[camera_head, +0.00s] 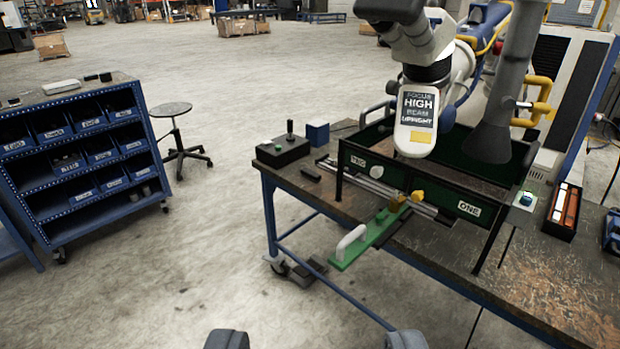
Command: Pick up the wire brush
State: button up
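I cannot pick out the wire brush with certainty. A black tray (557,230) at the right of the workbench holds long orange-brown pieces (565,208), too small to identify. My gripper (316,340) shows at the bottom edge as two dark rounded fingertips set wide apart, with nothing between them. It is in front of the workbench (440,245), well away from the tray.
A microscope head (417,110) hangs over a dark green open-topped box (474,207) on the bench. A green plate with a white handle (350,242) juts past the front edge. A blue bin rack (80,150) and stool (172,110) stand left.

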aim_at(308, 173)
jog(key=z, duration=0.05)
jog(key=i, duration=1.65)
jog(key=u, duration=0.45)
jog(key=i, duration=1.55)
jog(key=u, duration=0.4)
